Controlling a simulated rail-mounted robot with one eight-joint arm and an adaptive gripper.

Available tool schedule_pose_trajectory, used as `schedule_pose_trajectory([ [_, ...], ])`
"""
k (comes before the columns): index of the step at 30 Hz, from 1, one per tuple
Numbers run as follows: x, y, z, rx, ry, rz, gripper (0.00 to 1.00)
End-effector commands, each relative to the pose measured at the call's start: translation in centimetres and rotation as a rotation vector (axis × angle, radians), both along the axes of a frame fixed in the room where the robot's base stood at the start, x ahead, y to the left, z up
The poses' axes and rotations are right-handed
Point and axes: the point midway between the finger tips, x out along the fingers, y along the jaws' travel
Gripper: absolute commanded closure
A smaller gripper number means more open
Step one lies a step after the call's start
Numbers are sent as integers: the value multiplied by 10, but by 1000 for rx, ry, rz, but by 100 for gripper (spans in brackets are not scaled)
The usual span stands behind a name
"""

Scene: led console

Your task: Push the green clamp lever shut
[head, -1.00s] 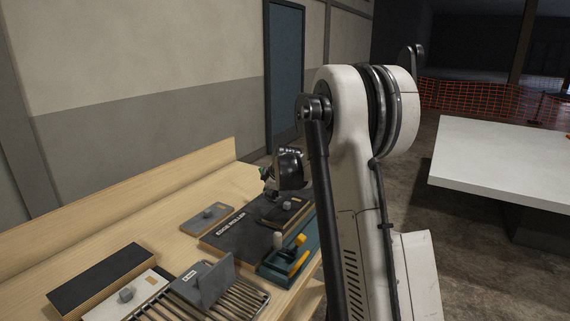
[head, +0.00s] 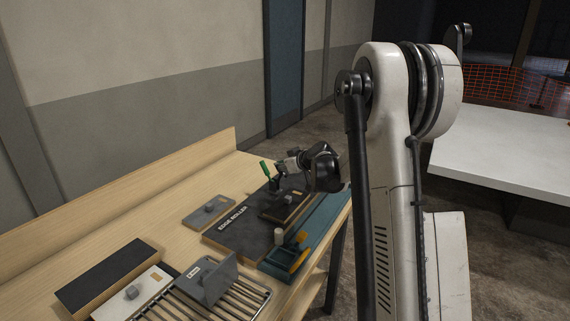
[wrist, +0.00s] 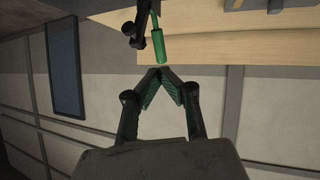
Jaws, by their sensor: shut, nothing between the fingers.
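The green clamp lever (head: 267,170) stands tilted up at the far end of the dark edge-roller board. In the wrist view its green handle (wrist: 158,46) is just beyond my fingertips, with a small gap visible in the picture. The dark clamp body (wrist: 137,30) is at its upper left there. My gripper (wrist: 160,72) is shut and empty, its fingertips meeting in a point towards the handle's end. In the head view my dark wrist is right of the lever; the fingertips cannot be made out there.
The edge-roller board (head: 238,232) lies on the wooden bench (head: 150,215), with a teal fixture (head: 285,262) along its right. A grey plate (head: 208,211) is to its left. A roller rack (head: 235,300) and a black block (head: 115,275) are nearer. A white table (head: 510,150) stands apart at right.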

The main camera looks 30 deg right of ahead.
Motion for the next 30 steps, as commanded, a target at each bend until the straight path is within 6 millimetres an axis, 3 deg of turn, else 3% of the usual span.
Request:
schedule_pose_trajectory([
  [15,65,10,-33,-1,0,0,100],
  [30,76,12,-40,-1,1,0,100],
])
